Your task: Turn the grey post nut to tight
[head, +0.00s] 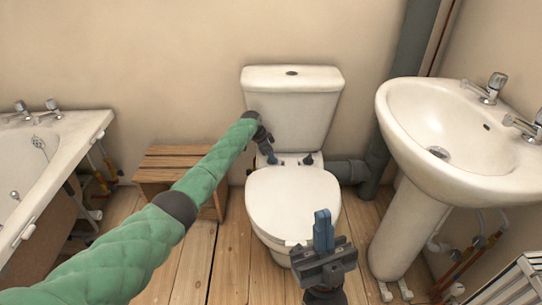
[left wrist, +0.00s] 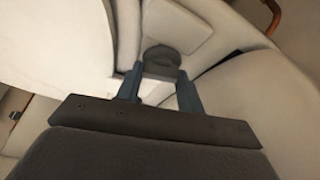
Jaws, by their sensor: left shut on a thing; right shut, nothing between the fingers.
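The grey post nut (left wrist: 162,60) shows in the left wrist view as a dark grey round piece on the white toilet, between my left fingertips. My left gripper (head: 271,158) is shut on it at the back left of the toilet seat; its blue fingers also show in the left wrist view (left wrist: 160,78). In the head view the gripper hides most of the nut. A second dark post fitting (head: 308,160) stands to the right of it. My right gripper (head: 322,222) is shut and empty, in front of the toilet lid.
The toilet cistern (head: 292,110) rises behind the nut and the closed lid (head: 292,200) lies in front. A wooden stool (head: 165,165) stands left, a basin (head: 450,130) right, and a bath (head: 50,150) far left. A grey waste pipe (head: 372,165) runs behind the toilet.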

